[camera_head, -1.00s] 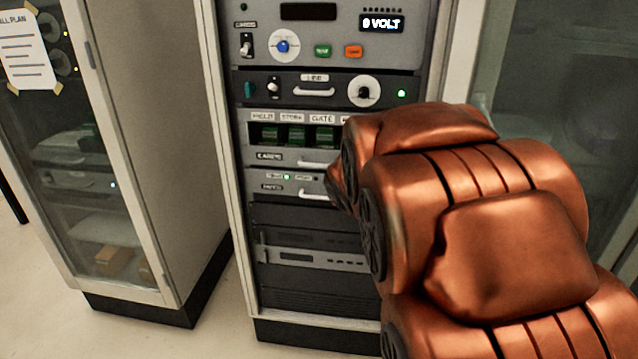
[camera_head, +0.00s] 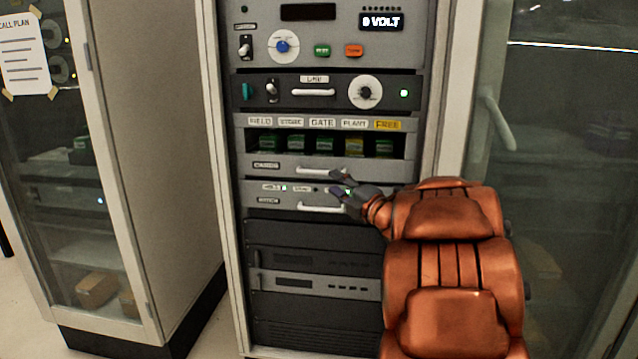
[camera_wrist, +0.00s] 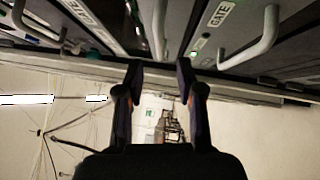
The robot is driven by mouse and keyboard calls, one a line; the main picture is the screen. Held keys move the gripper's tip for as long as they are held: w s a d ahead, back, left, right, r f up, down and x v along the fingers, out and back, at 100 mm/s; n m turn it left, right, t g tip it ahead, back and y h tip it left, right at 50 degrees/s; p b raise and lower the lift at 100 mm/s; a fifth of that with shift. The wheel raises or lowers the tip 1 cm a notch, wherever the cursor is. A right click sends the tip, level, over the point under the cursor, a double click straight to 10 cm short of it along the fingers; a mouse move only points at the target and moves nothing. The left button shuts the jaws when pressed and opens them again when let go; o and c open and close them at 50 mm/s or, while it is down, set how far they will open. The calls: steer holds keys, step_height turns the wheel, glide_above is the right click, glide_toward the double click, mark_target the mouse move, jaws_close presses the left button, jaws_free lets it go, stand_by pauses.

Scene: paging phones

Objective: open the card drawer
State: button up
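The card drawer (camera_head: 280,167) is a grey panel labelled CARDS in the middle of the rack, with a pale bar handle (camera_head: 318,171). It looks shut, flush with the panels around it. Above it is an open slot with several green cards (camera_head: 325,145) under name labels. My gripper (camera_head: 337,182) is in front of the right part of this drawer and the panel below, its fingertips close to the handle's right end. In the wrist view its two fingers (camera_wrist: 160,78) are apart with nothing between their tips. A pale bar (camera_wrist: 158,28) shows beyond the gap; I cannot tell which handle it is.
A similar drawer with its own handle (camera_head: 320,209) lies just below. Another handled panel (camera_head: 312,91) with a dial is above. A glass door (camera_head: 560,130) with a pale handle is on the right. A glass cabinet (camera_head: 130,150) stands on the left.

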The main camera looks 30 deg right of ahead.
mark_target(319, 173)
steer(key=shift+w+a+r+b, duration=0.1)
steer(key=shift+w+r, duration=0.05)
steer(key=shift+w, duration=1.1)
steer(key=shift+w+a+r+b, duration=0.15)
steer(key=shift+w+r, duration=0.05)
steer(key=shift+w, duration=1.1)
steer(key=shift+w+a+r+b, duration=0.1)
steer(key=shift+w+r, duration=0.05)
steer(key=shift+w, duration=1.1)
steer(key=shift+c, duration=0.2)
jaws_close()
